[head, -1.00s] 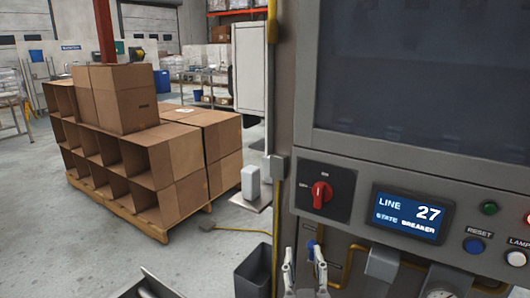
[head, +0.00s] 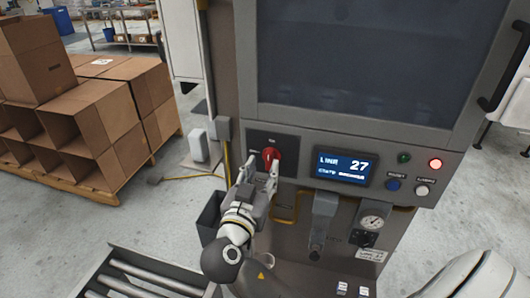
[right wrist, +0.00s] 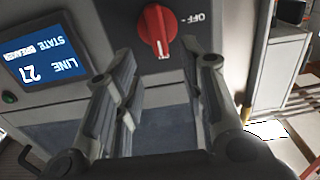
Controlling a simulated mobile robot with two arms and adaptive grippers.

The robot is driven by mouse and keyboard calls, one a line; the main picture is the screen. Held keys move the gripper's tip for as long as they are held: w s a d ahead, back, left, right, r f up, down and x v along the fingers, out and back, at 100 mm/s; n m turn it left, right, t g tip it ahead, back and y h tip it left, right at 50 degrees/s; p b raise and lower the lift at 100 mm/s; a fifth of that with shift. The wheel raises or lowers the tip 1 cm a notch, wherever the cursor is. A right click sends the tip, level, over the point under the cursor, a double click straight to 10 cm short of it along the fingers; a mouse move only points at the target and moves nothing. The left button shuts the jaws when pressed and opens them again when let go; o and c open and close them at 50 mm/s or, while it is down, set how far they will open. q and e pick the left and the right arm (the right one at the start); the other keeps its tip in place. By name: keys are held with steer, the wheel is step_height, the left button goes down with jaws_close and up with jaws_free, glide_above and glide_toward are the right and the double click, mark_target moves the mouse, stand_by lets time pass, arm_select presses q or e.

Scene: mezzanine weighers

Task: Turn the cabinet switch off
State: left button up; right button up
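The cabinet switch is a red rotary knob (head: 270,156) on a black plate (head: 257,143) at the lower left of the cabinet front. Its handle stands upright, toward the upper mark and not toward the OFF mark at its left. My right gripper (head: 262,174) is just in front of and below the knob, with its fingers apart. In the right wrist view, which is upside down, the knob (right wrist: 157,30) shows beyond the open fingertips (right wrist: 158,56), roughly in line with the gap. I cannot tell whether they touch it. My left gripper is not in view.
A lit display (head: 342,166) reading LINE 27 is right of the switch, with green, blue, white and lit red buttons beyond. A gauge (head: 372,222) and pipes sit below. A grey bin (head: 210,217) and roller conveyor (head: 140,270) are lower left; cartons (head: 95,140) stand farther left.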

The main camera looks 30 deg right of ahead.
mark_target(268, 157)
steer(key=p+x, duration=0.1)
steer(key=x, duration=0.4)
steer(key=shift+w, duration=0.1)
jaws_close()
